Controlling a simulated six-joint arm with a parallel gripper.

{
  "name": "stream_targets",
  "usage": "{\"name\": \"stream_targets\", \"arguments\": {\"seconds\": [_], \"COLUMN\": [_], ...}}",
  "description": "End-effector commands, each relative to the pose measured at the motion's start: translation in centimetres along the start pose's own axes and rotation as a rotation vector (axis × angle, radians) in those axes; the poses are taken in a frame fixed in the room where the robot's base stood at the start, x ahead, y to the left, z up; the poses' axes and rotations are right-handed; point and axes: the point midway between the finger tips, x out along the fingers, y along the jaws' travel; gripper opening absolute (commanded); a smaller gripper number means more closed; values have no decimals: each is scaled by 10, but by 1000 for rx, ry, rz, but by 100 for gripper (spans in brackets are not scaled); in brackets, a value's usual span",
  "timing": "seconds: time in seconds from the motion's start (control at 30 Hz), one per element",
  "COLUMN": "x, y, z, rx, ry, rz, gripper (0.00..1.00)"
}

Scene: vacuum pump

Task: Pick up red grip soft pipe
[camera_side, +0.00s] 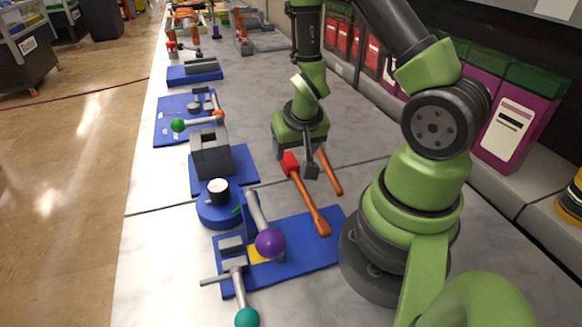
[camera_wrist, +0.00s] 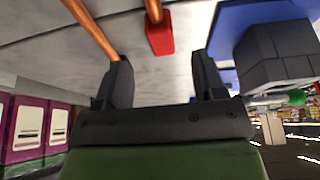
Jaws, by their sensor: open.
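The red grip soft pipe is an orange-brown pipe with a red grip (camera_side: 289,163) at its far end. In the side view it lies slanted on the table, its orange length (camera_side: 312,210) running toward the front. In the wrist view its red grip (camera_wrist: 160,40) shows at the top, in line with the gap between the fingers. My gripper (camera_side: 302,168) hangs low over the red grip end. Its two dark fingers are apart with nothing between them, as the wrist view also shows (camera_wrist: 163,78). Whether the fingers touch the pipe cannot be told.
A second orange pipe (camera_side: 330,172) lies close on the right; it also shows in the wrist view (camera_wrist: 91,30). A blue plate (camera_side: 318,228) with a purple-balled lever (camera_side: 270,242) stands in front. A grey block (camera_side: 211,152) on a blue base stands left. Purple bins line the right.

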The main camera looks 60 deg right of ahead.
Motion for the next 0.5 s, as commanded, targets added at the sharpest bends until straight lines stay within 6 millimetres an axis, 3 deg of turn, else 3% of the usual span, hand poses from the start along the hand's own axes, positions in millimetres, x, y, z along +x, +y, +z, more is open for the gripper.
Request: {"name": "stream_targets", "arguments": {"seconds": [0.27,0.5], "x": [18,51], "y": [0,0], "z": [0,0], "rx": [-1,-1], "ry": [-1,-2], "rz": [-1,-1], "gripper": [64,64]}}
